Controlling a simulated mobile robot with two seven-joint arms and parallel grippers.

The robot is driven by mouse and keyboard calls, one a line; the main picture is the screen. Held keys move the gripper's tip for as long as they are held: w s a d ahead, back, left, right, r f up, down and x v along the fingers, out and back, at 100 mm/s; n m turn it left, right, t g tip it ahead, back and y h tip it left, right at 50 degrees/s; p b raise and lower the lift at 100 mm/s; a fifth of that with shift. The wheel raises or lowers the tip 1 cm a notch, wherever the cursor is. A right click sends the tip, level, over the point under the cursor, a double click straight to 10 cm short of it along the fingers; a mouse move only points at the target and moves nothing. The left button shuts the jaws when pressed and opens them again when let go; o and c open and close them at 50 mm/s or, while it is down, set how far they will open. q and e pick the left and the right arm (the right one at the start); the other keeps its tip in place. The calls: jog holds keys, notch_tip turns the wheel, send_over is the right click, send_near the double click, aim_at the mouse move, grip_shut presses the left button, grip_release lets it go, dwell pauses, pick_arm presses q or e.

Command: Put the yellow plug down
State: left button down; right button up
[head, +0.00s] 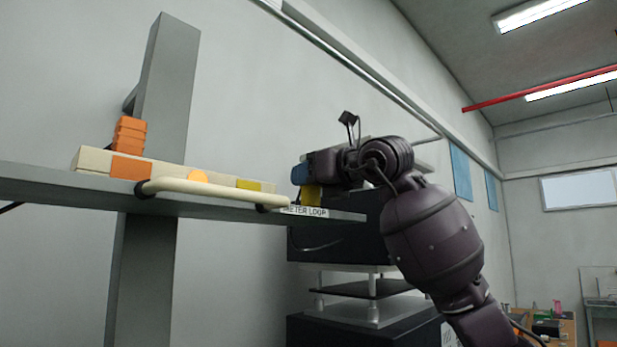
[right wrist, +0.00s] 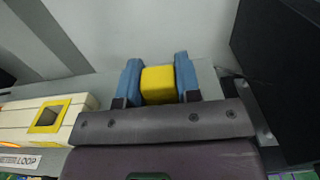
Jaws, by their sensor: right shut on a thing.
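The yellow plug (head: 312,195) is at the right end of the grey shelf (head: 60,183), just above or on it; I cannot tell if it touches. My right gripper (head: 303,177) is shut on it. In the right wrist view the yellow plug (right wrist: 158,85) sits between the two blue fingers (right wrist: 157,82). To its left is a cream block (right wrist: 85,103) with a yellow-framed square opening (right wrist: 47,117), apart from the plug. My left gripper is not in view.
The cream block (head: 222,181) lies along the shelf with an orange stacked piece (head: 129,136) at its left end. A cream handle bar (head: 200,188) runs along the shelf front, near a "METER LOOP" label (head: 305,211). A black cabinet (head: 335,230) stands behind the shelf's right end.

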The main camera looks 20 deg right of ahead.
jog(key=shift+f, duration=0.1)
jog(key=shift+f, duration=0.1)
jog(key=o, duration=0.6)
jog(key=shift+c, duration=0.2)
jog(key=o, duration=0.4)
jog(key=shift+c, duration=0.2)
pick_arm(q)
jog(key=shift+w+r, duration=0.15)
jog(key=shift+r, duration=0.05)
pick_arm(e)
jog(key=shift+s+d+r, duration=0.15)
jog(key=shift+s+r, duration=0.05)
pick_arm(q)
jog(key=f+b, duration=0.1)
jog(key=b, duration=0.1)
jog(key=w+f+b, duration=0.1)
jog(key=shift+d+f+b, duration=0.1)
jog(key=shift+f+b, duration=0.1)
jog(key=shift+b, duration=0.2)
pick_arm(e)
jog(key=v, duration=1.1)
jog(key=shift+s, duration=0.25)
